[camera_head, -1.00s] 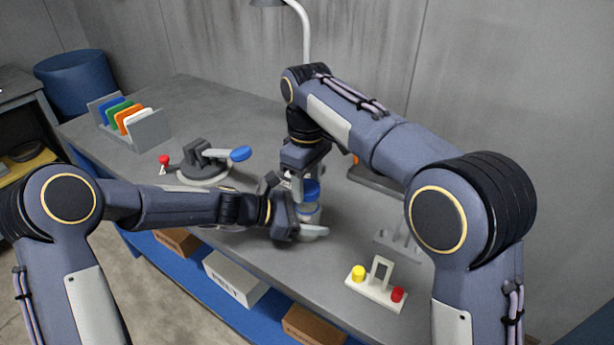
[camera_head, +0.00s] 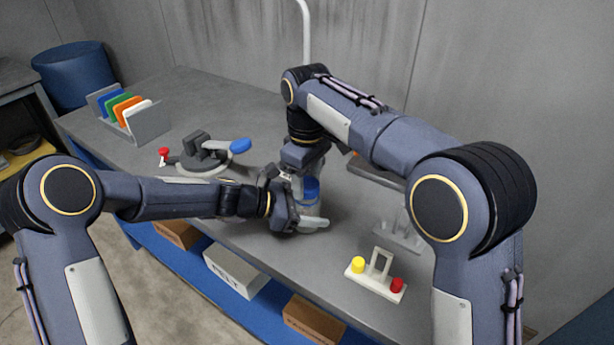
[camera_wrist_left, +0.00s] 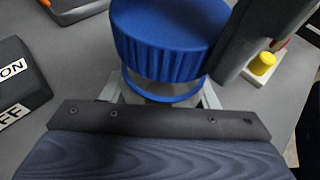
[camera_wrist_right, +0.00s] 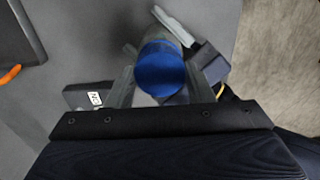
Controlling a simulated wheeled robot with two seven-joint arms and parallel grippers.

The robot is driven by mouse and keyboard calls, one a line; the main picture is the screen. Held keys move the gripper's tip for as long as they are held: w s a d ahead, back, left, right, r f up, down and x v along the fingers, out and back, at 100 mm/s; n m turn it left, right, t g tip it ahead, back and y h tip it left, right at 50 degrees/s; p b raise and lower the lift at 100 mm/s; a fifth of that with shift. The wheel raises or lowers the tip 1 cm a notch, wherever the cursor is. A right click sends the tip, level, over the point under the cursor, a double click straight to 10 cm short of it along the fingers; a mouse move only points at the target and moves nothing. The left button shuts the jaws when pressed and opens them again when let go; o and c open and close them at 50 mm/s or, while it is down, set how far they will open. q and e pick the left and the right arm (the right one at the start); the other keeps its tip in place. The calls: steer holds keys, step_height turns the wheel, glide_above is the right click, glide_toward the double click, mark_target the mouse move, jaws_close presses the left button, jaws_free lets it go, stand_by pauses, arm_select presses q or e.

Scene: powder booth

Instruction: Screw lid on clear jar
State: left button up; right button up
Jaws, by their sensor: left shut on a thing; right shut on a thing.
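The blue ribbed lid (camera_head: 310,186) sits upright over the clear jar (camera_head: 309,207), in line with it. In the left wrist view the lid (camera_wrist_left: 170,35) is large, with a pale band and a blue ring (camera_wrist_left: 165,90) beneath it. Whether its thread is seated cannot be told. My left gripper (camera_head: 306,222) is shut on the jar, low down, and hides much of it. My right gripper (camera_head: 298,187) comes from above and is shut on the lid. In the right wrist view the lid (camera_wrist_right: 160,70) lies between its fingers.
A clamp-like fixture with a blue handle (camera_head: 205,155) stands left of the jar. A rack of coloured plates (camera_head: 130,115) is at the back left. A white holder with yellow and red knobs (camera_head: 375,282) is near the front right. A box marked ON/OFF (camera_wrist_left: 15,85) is close by.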

steer(key=shift+f, duration=0.55)
stand_by(0.4)
steer(key=m, duration=0.4)
steer(key=shift+m, duration=0.3)
steer(key=m, duration=0.5)
steer(key=shift+m, duration=0.3)
steer(key=o, duration=0.9)
steer(key=shift+a+r, duration=0.1)
steer(key=shift+r, duration=2.15)
